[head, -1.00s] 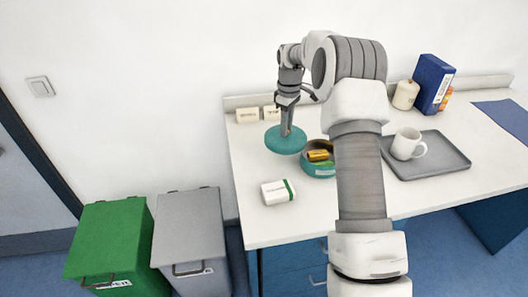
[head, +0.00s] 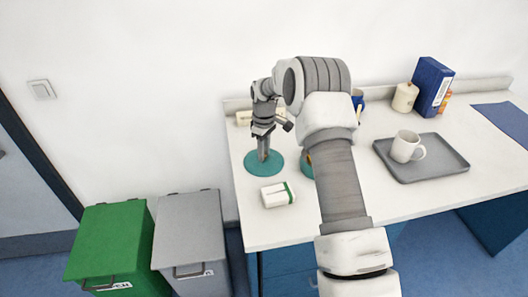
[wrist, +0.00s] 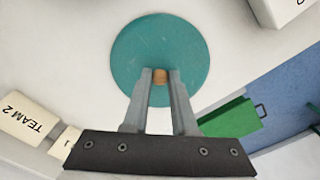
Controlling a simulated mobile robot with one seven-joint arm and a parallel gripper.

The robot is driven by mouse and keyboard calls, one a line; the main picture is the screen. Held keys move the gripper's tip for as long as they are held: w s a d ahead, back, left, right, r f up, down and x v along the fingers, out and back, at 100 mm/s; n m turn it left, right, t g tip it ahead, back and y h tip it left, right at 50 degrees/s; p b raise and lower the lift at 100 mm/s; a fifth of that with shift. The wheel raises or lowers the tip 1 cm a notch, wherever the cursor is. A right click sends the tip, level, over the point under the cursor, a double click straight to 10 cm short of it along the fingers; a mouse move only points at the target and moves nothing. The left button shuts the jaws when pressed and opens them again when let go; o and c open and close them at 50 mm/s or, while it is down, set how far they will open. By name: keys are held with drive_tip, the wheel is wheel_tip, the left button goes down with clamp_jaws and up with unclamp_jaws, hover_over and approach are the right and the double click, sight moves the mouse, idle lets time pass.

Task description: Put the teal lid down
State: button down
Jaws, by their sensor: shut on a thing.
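The teal lid (head: 264,163) is a flat round disc near the left end of the white counter. In the wrist view the lid (wrist: 160,45) has a small orange-brown knob (wrist: 160,76) at its middle. My gripper (head: 264,158) points down and is shut on the knob, which shows between the fingertips in the wrist view (wrist: 160,78). The lid is at or very close to the counter top; I cannot tell whether it touches. The teal tin (head: 306,165) is just right of the lid, mostly hidden behind my arm.
A white and green box (head: 278,195) lies just in front of the lid. Name blocks (head: 243,118) stand at the back edge. A grey tray (head: 435,165) with a white mug (head: 405,146) is to the right. Green (head: 110,245) and grey (head: 190,235) bins stand on the floor at left.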

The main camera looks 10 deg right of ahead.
drive_tip(key=shift+f, duration=0.1)
drive_tip(key=c, duration=1.2)
unclamp_jaws()
drive_tip(key=shift+f, duration=0.1)
drive_tip(key=o, duration=0.5)
